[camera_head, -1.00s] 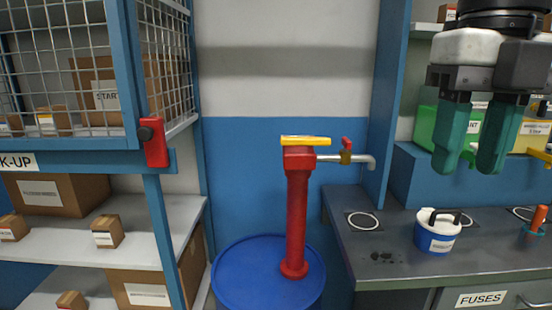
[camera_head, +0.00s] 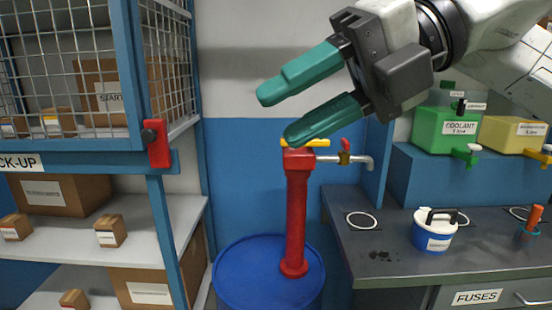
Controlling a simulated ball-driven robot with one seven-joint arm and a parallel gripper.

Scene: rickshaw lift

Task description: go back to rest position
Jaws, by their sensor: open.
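My gripper (camera_head: 274,116) has two teal fingers and a grey body. It is in the upper middle, with its fingers pointing left and slightly down. The fingers are apart, with nothing between them. My arm reaches in from the upper right. In the picture, the lower fingertip is just above and partly in front of the yellow handle on the red pump (camera_head: 296,215); I cannot tell the distance in depth. The pump stands upright on a blue drum (camera_head: 250,283).
A caged blue shelf with boxes and a red latch (camera_head: 158,143) stands at left. On the right, a grey bench (camera_head: 395,262) holds a blue-and-white container (camera_head: 433,232). A green coolant container (camera_head: 444,130) and a yellow container (camera_head: 510,134) stand on a raised blue ledge.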

